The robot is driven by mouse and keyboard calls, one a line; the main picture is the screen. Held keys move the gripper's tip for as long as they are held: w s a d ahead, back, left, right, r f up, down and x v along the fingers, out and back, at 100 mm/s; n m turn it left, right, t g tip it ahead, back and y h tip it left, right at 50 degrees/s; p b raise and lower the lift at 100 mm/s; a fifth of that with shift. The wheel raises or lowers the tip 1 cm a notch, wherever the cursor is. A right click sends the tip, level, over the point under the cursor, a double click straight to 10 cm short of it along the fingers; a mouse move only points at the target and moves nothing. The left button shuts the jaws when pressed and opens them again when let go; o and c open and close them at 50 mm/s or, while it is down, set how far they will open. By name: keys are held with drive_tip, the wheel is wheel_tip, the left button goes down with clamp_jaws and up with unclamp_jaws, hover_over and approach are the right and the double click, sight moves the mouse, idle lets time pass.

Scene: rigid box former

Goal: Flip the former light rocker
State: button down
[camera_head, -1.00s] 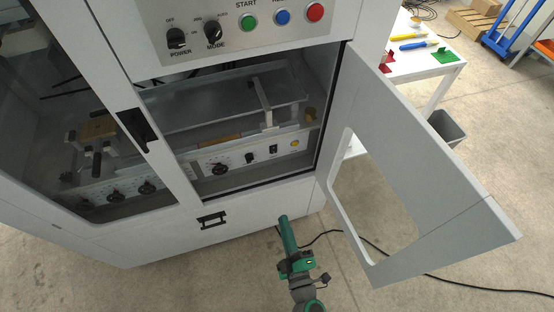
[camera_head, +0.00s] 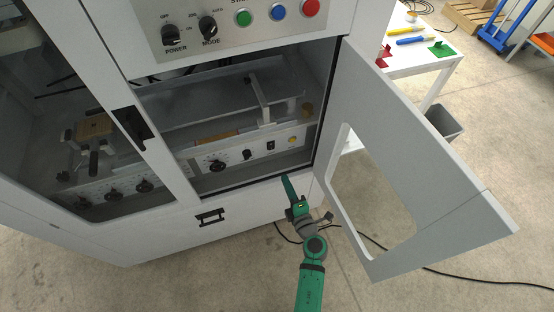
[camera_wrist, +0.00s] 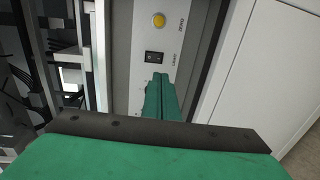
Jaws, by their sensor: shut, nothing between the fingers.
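The light rocker is a small black switch (camera_head: 270,146) on the pale control strip (camera_head: 232,158) inside the open bay of the former. It also shows in the wrist view (camera_wrist: 153,57), beside small lettering that seems to read LIGHT. My gripper (camera_head: 286,179) is at the lower edge of the bay opening, in front of the strip. Its green fingers are together and empty. In the wrist view the fingertips (camera_wrist: 160,79) lie just below the rocker in the picture, lined up with it. No contact with the rocker shows, and the exact gap is hard to judge.
A yellow button (camera_head: 292,140) is right of the rocker; a dark knob (camera_head: 246,155) and a dial (camera_head: 217,165) are left of it. The open door (camera_head: 410,160) stands right of my arm. The bay's lower sill (camera_head: 250,185) lies close under my gripper.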

approach(271, 149)
drive_tip(key=x, duration=0.5)
drive_tip(key=shift+w+f, duration=0.1)
drive_tip(key=shift+w, duration=0.65)
drive_tip(key=shift+a, duration=0.1)
drive_tip(key=shift+w+a, duration=0.1)
drive_tip(key=shift+a, duration=0.05)
drive_tip(key=shift+f, duration=0.1)
drive_tip(key=f+v, duration=0.3)
drive_tip(key=v, duration=1)
drive_tip(key=shift+s, duration=0.55)
drive_tip(key=shift+w+f, duration=0.1)
drive_tip(key=shift+w, duration=0.15)
